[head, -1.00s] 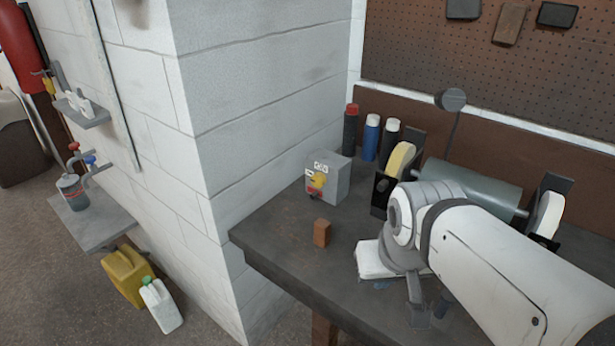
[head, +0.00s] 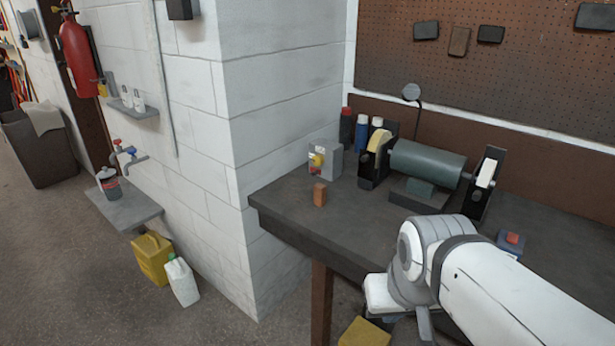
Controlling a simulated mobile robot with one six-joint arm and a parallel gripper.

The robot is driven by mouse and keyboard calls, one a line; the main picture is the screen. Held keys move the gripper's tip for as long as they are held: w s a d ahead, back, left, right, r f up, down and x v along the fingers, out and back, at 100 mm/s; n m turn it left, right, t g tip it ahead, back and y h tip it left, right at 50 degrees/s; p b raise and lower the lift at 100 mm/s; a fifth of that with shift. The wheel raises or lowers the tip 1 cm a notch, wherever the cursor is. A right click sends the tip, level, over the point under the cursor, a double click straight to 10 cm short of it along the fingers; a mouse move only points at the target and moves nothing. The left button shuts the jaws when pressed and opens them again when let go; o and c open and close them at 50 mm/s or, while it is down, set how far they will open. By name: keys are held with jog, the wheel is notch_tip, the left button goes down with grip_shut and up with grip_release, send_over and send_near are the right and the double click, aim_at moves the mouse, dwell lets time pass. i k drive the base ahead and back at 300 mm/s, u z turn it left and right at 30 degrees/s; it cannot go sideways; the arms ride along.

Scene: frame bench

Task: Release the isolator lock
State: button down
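The isolator is a small grey box (head: 328,158) on the bench near the white block pillar. A yellow knob (head: 316,159) and a small red part sit on its face, which is turned to the left. The red part is too small to tell its position or whether it is the lock. My gripper (head: 424,326) shows only in part below my white arm, at the bottom of the head view, in front of the bench edge. It is well apart from the isolator. Its fingers are mostly hidden or cut off, so I cannot tell whether they are open.
A brown block (head: 320,194) stands in front of the isolator. A bench grinder (head: 428,160) and several spray cans (head: 361,133) stand beside and behind it. A yellow box (head: 364,333) lies below the bench.

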aim_at(314, 171)
jog(key=z, duration=0.2)
jog(key=k, duration=0.1)
jog(key=u, duration=0.8)
jog(key=i, duration=2)
jog(key=z, duration=0.85)
